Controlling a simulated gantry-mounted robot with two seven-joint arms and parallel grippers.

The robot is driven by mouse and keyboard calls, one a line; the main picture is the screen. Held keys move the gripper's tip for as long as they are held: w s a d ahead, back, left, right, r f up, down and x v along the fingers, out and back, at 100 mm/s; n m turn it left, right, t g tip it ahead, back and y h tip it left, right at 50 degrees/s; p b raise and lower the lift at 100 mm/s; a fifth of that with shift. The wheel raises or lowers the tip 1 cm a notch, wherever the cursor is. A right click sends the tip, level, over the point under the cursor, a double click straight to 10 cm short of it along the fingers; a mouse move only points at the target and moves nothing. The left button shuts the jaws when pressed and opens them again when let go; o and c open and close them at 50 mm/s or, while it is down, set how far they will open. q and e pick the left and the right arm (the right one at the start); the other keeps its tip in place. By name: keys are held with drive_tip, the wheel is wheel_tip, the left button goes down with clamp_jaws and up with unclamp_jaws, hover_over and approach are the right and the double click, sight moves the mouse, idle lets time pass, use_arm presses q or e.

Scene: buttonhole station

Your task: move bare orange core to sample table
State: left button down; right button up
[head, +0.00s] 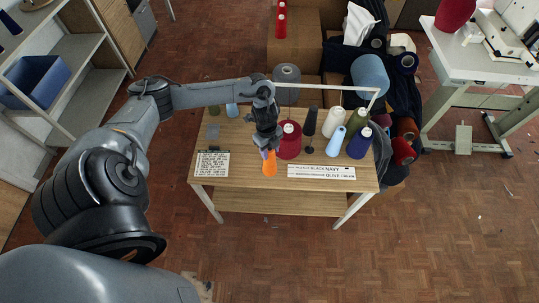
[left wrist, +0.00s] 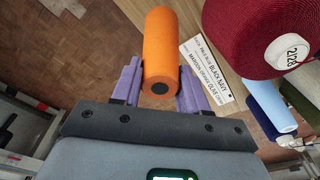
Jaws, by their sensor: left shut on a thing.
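The bare orange core (head: 269,167) is a smooth orange tube with a dark hole in its end. My left gripper (head: 266,152) is over the front middle of the wooden table (head: 240,170), with its fingers on the core. In the left wrist view the orange core (left wrist: 161,50) lies between the two purple fingers of my left gripper (left wrist: 158,88), shut on it. I cannot tell whether the core touches the tabletop. My right gripper is not in view. No table is labelled as the sample table in these frames.
A dark red cone (head: 289,140) stands just right of the core, with white (head: 333,122), light blue (head: 336,142), olive and navy (head: 360,142) cones beyond. A label strip (head: 321,172) and a clipboard (head: 212,163) lie on the table. A white sewing table (head: 475,60) stands at right.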

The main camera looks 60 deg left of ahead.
sight(270, 160)
use_arm(q)
drive_tip(key=shift+f, duration=2.2)
drive_tip(key=c, duration=0.6)
unclamp_jaws()
